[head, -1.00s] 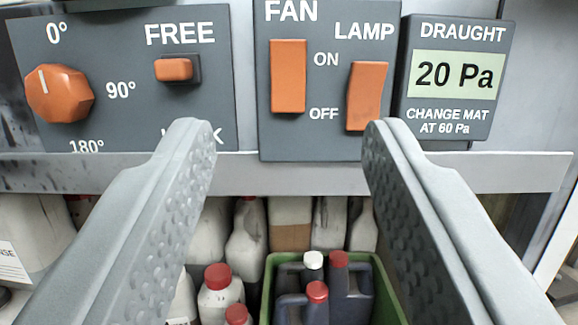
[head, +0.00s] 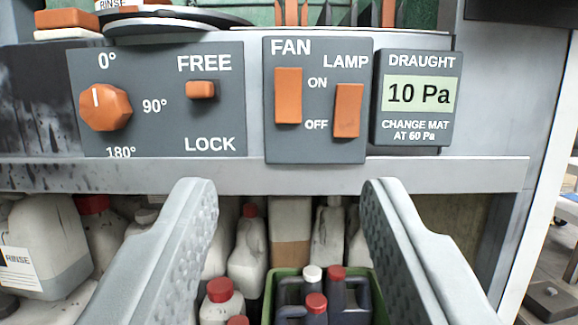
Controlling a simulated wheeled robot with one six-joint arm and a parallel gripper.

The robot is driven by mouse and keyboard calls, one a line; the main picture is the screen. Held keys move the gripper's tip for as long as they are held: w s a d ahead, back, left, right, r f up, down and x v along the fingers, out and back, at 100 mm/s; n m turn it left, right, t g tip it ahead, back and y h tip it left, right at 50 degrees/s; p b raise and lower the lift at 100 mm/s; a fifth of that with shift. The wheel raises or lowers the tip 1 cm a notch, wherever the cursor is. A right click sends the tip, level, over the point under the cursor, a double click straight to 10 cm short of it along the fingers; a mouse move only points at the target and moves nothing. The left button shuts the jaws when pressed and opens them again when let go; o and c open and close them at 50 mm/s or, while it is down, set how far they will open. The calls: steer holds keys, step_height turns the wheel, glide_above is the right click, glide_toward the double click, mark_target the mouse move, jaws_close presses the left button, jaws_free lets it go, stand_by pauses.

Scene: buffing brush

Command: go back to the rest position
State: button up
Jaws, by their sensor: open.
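My gripper (head: 290,190) is open and empty, its two grey fingers spread wide in front of the cabinet. The fingertips are below the control panels, over the ledge and the shelf under it. The fan switch (head: 288,96) and lamp switch (head: 347,110) are orange rockers on the middle panel. The orange knob (head: 105,107) has its white mark near 0°. The small orange FREE/LOCK slider (head: 200,90) is at the FREE end. The draught display (head: 419,95) reads 10 Pa.
Under the ledge (head: 300,176) stand a green crate (head: 270,290) with dark bottles, a red-capped white bottle (head: 222,305) and a large RINSE canister (head: 40,245). A turntable edge (head: 180,22) and orange-topped block (head: 66,18) are above. A white post stands at the right.

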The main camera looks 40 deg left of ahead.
steer(key=s+a+r+m+t+h, duration=0.15)
steer(key=r+h, duration=0.35)
steer(key=r, duration=0.5)
steer(key=s+a+r+m+t+h, duration=0.1)
steer(key=s+a+r+m+h, duration=0.3)
steer(key=r, duration=0.6)
steer(key=s+a+r+m+g+h, duration=0.1)
steer(key=s+r, duration=0.3)
steer(key=s, duration=0.5)
steer(key=s+a+r+g+h, duration=0.1)
steer(key=s+a+r+h, duration=0.1)
steer(key=s+r, duration=0.3)
steer(key=s+a, duration=0.1)
steer(key=s, duration=0.3)
steer(key=shift+s+a+m+h, duration=0.2)
steer(key=shift+a+m+h, duration=0.1)
steer(key=shift+m, duration=0.05)
